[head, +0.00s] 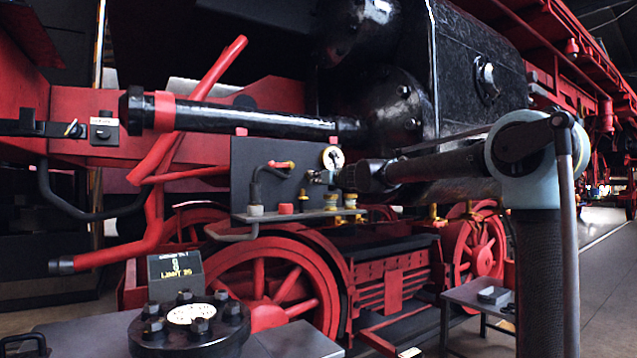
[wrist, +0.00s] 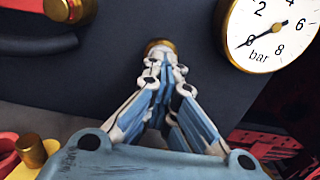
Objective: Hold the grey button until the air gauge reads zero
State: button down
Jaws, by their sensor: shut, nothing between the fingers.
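The air gauge (wrist: 275,30) is a white dial marked bar at the top right of the wrist view; its needle points at about 0. It also shows small on the dark panel in the head view (head: 333,158), too small to read there. My gripper (wrist: 165,62) is shut, its fingertips together at a brass-rimmed round fitting (wrist: 160,46) on the panel face. The fingertips cover most of that fitting, so I cannot see a grey button face or tell whether it is pressed. In the head view my gripper (head: 320,177) is at the panel, just below the gauge.
The dark panel (head: 248,180) carries a red-handled valve (head: 282,165) and pipe. A ledge (head: 300,215) below holds a grey cap (head: 256,210), a red cap (head: 286,208) and brass fittings (head: 330,200). A display box (head: 175,272) stands in front left, near a bolted black flange (head: 190,330).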

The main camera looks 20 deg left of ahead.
jog(key=v, duration=1.3)
jog(key=shift+s+d, duration=0.25)
jog(key=shift+d, duration=0.05)
jog(key=shift+f, duration=0.1)
jog(key=s+d+f+n+g+h, duration=0.3)
jog(key=s+d+f+n, duration=0.5)
jog(key=s+d+f, duration=0.3)
jog(key=s+d+f+n+g+h, duration=0.3)
jog(key=s+d+f+n+h, duration=0.3)
jog(key=d+f, duration=1.2)
jog(key=s+d+f+n+g+h, duration=0.3)
jog(key=s+d+f+n, duration=0.9)
jog(key=s+f, duration=0.6)
notch_tip(320, 180, down, 5)
jog(key=shift+d+r+h, duration=0.1)
jog(key=shift+d+h, duration=0.8)
jog(key=shift+d, duration=0.25)
